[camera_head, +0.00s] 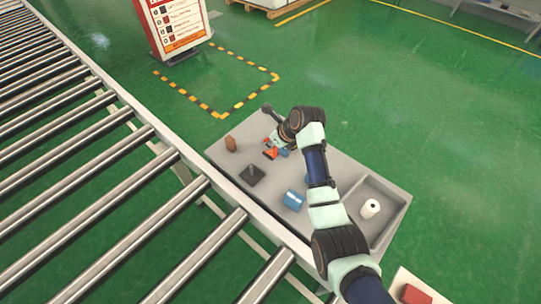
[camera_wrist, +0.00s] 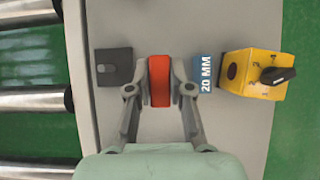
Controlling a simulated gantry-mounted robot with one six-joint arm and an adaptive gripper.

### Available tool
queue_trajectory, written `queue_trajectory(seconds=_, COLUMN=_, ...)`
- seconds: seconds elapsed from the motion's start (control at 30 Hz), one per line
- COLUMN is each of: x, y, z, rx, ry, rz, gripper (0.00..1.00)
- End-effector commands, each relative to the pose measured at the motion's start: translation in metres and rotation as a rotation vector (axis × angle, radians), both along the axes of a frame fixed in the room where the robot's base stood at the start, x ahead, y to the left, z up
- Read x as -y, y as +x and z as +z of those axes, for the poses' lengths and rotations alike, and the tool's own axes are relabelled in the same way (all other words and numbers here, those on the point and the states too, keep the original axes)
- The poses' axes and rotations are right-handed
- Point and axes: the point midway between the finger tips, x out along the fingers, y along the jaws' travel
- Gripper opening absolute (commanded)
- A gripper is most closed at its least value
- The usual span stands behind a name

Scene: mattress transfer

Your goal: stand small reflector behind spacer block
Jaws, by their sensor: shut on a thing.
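The small reflector (camera_wrist: 159,82), an orange-red piece, is held between the two fingertips of my gripper (camera_wrist: 159,90) in the wrist view. It also shows as orange-red at the gripper in the head view (camera_head: 270,153). The spacer block (camera_wrist: 203,73), blue and marked "20 MM", lies just right of the right finger in the wrist view. I cannot tell whether the finger touches it. In the head view my arm hides much of that area. I cannot tell whether the reflector rests on the grey worktop (camera_head: 213,152).
A dark block with a grey knob (camera_wrist: 114,66) stands left of my gripper, a yellow switch box (camera_wrist: 252,74) right of the spacer. A brown object (camera_head: 231,143), a blue-and-white object (camera_head: 293,200) and a white roll (camera_head: 370,208) in a tray are also there. A roller conveyor (camera_head: 110,150) runs alongside.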

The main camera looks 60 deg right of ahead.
Motion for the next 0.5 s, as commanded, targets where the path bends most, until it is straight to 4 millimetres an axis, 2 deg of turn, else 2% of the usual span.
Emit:
queue_trajectory(seconds=0.17, x=0.0, y=0.0, z=-0.008, rx=-0.001, ry=0.001, rz=0.001, gripper=0.0)
queue_trajectory(seconds=0.4, x=-0.001, y=0.0, z=-0.056, rx=-0.001, ry=0.003, rz=0.0, gripper=0.0)
queue_trajectory(seconds=0.5, x=0.0, y=0.0, z=-0.058, rx=0.001, ry=0.0, rz=0.0, gripper=0.0)
